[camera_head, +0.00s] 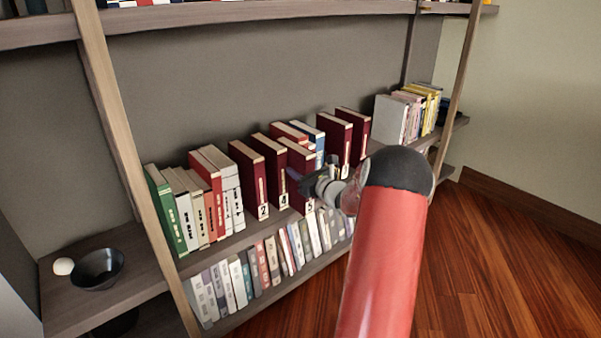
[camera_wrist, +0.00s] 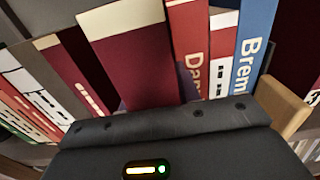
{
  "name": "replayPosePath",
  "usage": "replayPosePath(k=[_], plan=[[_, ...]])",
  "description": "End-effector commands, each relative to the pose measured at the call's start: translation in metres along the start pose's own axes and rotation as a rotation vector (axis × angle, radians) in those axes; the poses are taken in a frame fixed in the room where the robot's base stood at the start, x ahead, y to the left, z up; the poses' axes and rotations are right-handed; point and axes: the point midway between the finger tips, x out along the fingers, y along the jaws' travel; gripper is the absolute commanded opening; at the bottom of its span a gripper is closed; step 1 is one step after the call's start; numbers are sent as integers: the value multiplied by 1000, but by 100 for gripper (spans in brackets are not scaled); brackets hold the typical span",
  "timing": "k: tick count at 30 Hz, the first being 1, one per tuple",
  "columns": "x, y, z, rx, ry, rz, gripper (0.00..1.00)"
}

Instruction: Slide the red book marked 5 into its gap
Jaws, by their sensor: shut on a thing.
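The dark red book marked 5 (camera_head: 297,155) stands roughly upright on the middle shelf and juts forward of its neighbours. Its cream top edge and dark red cover show in the wrist view (camera_wrist: 134,66). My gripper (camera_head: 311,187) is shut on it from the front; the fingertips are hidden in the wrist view. Dark red books marked 4 (camera_head: 272,165) and 2 (camera_head: 250,175) stand to its left. A bright red book (camera_wrist: 188,45) and a blue book (camera_wrist: 256,38) stand just right of it. The gap is mostly hidden behind the held book; its depth cannot be told.
Two more dark red books (camera_head: 335,140) stand farther right. Green, white and red books (camera_head: 160,205) fill the left of the shelf. A lower shelf holds a row of books (camera_head: 262,265). A dark bowl (camera_head: 97,267) sits at far left. Wooden floor (camera_head: 500,270) is clear at right.

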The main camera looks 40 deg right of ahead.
Motion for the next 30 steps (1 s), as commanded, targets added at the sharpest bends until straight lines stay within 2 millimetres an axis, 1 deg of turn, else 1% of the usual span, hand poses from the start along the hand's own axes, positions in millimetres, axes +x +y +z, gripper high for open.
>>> replayPosePath(k=[1,26,27,30], plan=[[0,0,2,-2,-5,1,0],[0,0,-1,-2,-4,0,0],[0,0,-1,-2,-4,0,35],[0,0,-2,-2,-3,0,48]])
